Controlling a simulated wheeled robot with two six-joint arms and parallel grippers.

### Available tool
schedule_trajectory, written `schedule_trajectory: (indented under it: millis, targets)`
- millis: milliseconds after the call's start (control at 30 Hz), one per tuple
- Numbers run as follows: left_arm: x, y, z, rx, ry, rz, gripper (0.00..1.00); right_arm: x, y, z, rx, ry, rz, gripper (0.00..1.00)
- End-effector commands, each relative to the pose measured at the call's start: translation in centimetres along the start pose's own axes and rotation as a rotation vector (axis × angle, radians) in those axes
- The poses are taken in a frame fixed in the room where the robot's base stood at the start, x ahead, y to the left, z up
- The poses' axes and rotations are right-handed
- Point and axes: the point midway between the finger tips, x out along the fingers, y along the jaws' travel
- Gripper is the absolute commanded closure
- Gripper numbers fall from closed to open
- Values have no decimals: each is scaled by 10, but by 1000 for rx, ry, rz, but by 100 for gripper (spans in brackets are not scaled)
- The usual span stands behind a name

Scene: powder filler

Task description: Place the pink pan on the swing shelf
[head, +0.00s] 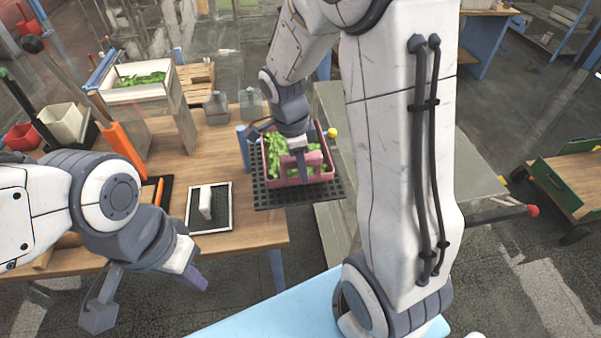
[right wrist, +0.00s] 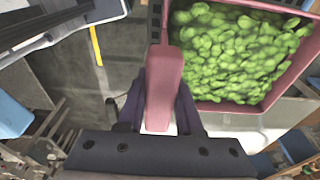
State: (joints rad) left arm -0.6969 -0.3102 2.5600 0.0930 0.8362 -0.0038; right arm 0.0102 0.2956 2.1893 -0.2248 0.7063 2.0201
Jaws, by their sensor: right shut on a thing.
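The pink pan (head: 318,178) is full of green pieces and is over the black perforated swing shelf (head: 268,198) at the table's right end. I cannot tell whether it touches the shelf or is just above it. My right gripper (head: 299,165) is shut on the pan's handle. In the right wrist view, the pink handle lies between the fingers of my right gripper (right wrist: 161,112), and the pan (right wrist: 236,106) with its green pieces is at upper right. My left gripper (head: 148,298) is open and empty, low at the front left, away from the pan.
A white-rimmed black tray (head: 226,212) with a white block lies on the wooden table left of the shelf. A grey bench (head: 338,225) is behind the shelf's right side.

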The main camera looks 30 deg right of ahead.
Motion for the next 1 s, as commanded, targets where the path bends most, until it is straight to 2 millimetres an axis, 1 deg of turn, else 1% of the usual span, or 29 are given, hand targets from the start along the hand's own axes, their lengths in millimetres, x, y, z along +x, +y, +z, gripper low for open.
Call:
schedule_trajectory:
  millis: [133,200,300,400,567,733,767,800,833,1000]
  targets:
    - [-10,1,0,1,0,0,100,17,2,4,-2,2,7,100]
    - [-13,1,-1,2,0,0,100,27,1,5,-3,2,5,100]
    - [-15,1,-1,2,0,0,100,36,0,7,-4,1,2,100]
    - [-14,1,-1,3,0,0,100,39,0,8,-3,0,-1,100]
    - [-14,1,-1,2,0,0,100,39,0,8,-3,-1,-1,100]
    - [-8,1,0,2,0,0,100,44,0,9,-4,0,-1,100]
    - [-10,1,0,2,0,0,100,42,0,8,-4,0,0,54]
    - [-10,1,0,2,0,0,100,42,0,8,-4,0,0,39]
    - [-10,1,-1,2,0,0,100,42,0,8,-4,0,0,36]
    - [-10,1,-1,2,0,0,100,42,0,8,-4,0,1,36]
